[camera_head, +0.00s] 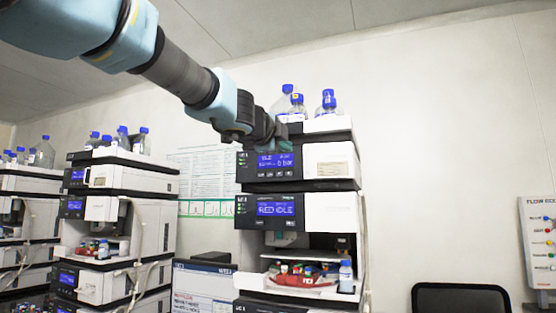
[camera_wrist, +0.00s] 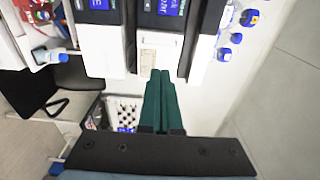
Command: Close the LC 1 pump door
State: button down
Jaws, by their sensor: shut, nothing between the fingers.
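The LC 1 pump is the top module of the middle stack in the head view, with a blue display (camera_head: 277,164) reading 0 bar. The pump door (camera_head: 320,152) is the white front panel right of the display, with a beige patch on it. I cannot tell whether it stands ajar. In the wrist view, turned sideways, the white pump front (camera_wrist: 160,42) lies ahead of the fingertips. My gripper (camera_head: 284,147) is at the top left of the pump front, partly hidden by my wrist. Its green fingers (camera_wrist: 162,75) are together and empty; contact with the panel is unclear.
Blue-capped bottles (camera_head: 328,103) stand on the stack's top tray. Below is a module with a second display (camera_head: 276,207), then an open bay with vials (camera_head: 302,272). Another stack (camera_head: 125,213) stands left. A black chair (camera_head: 460,298) is at lower right.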

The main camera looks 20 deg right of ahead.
aim_at(307, 158)
jog(key=x, duration=1.4)
jog(key=shift+p, duration=0.35)
jog(key=shift+a, duration=0.1)
